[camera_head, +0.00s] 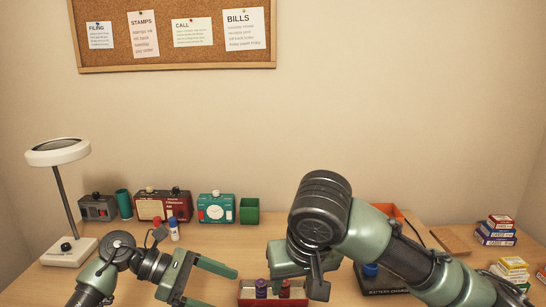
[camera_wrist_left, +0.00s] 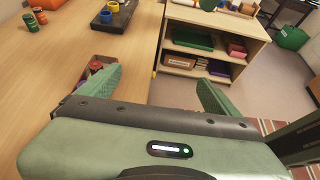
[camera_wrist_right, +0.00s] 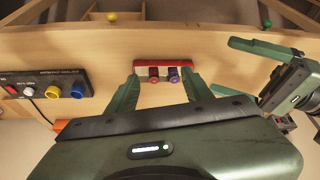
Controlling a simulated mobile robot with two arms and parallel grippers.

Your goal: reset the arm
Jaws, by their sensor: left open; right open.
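My right gripper (camera_head: 301,276) hangs above and behind a small red tray (camera_head: 247,297) near the front of the desk. In the right wrist view its jaws (camera_wrist_right: 160,92) are spread and empty, with the red tray (camera_wrist_right: 165,64) beyond the fingertips. A red cylinder (camera_head: 285,288) and a purple cylinder (camera_head: 261,288) stand in the tray. My left gripper (camera_head: 212,285) is open and empty, left of the tray. Its two spread fingers (camera_wrist_left: 155,92) also show in the left wrist view.
A black battery charger (camera_wrist_right: 45,84) stands beside the tray. Small boxes (camera_head: 497,230) are stacked at right.

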